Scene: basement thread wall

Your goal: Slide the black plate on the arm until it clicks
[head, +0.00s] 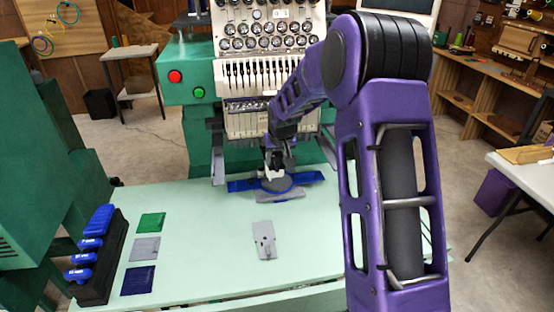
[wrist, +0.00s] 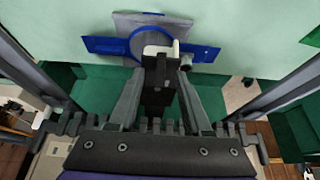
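My gripper (head: 274,163) is at the centre of the machine, low over the blue hoop (head: 240,185) with its grey round middle. In the wrist view its fingers (wrist: 157,78) come together around a dark block-like part at a white bracket (wrist: 162,50), just in front of the hoop (wrist: 100,44). I cannot tell whether the dark part is the black plate, fingertips or part of the machine. The machine's arm is mostly hidden behind my gripper. No separate black plate shows clearly.
A grey plate with holes (head: 264,226) lies on the pale green table (head: 200,270). Green (head: 151,222), grey (head: 145,248) and navy (head: 138,281) patches lie at left, beside a black rack (head: 112,255) of blue-handled items. The embroidery head (head: 250,100) stands close above my gripper.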

